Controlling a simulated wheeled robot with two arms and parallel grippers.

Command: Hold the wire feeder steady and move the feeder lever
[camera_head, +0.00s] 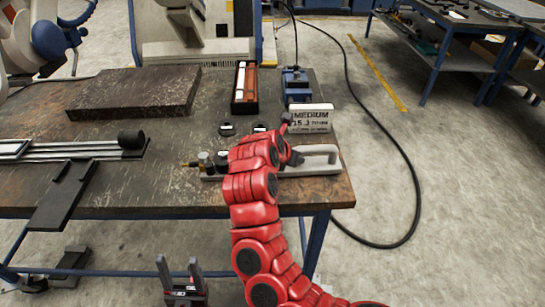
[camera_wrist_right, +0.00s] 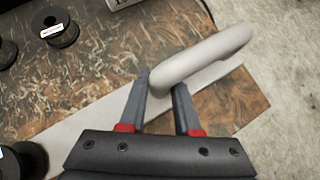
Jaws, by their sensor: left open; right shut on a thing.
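The wire feeder (camera_head: 207,177) lies near the front right edge of the workbench, a flat grey device with dark knobs and a brass tip at its left end. A curved light grey handle (camera_head: 320,152) rises at its right end; I cannot tell whether this is the lever. It also shows in the right wrist view (camera_wrist_right: 205,62). My right gripper (camera_wrist_right: 164,82) is shut on the handle, one finger each side. In the head view my red right arm hides the feeder's middle. My left gripper (camera_head: 180,265) is open and empty, low in front of the bench.
A dark slab (camera_head: 135,92) lies back left. A black cable (camera_head: 405,165) runs along the floor at right.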

